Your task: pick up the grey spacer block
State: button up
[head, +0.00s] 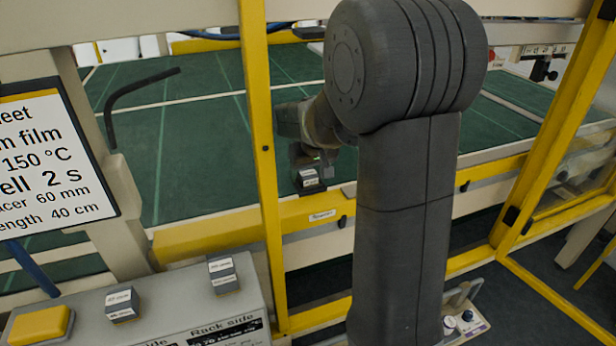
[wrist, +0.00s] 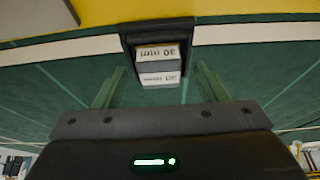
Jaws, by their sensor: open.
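A grey spacer block (wrist: 158,68) with white labels shows in the wrist view, ahead of my gripper. The upper label appears upside down and reads like "30 mm"; the other is too small to read surely. A dark backing lies behind the block. In the head view the block (head: 308,178) is at the near edge of the green table, just below my gripper (head: 312,163). My gripper (wrist: 158,88) is open, its two fingers apart to the left and right of the block.
A yellow rail (head: 210,236) runs along the table's near edge, and a yellow post (head: 262,150) stands left of my arm. Labelled grey blocks stand on a grey box at front left (head: 122,305), (head: 223,275). A bent dark rod (head: 135,90) stands at left.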

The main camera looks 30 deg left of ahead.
jog(key=c, duration=1.1)
jog(key=shift+r, duration=0.1)
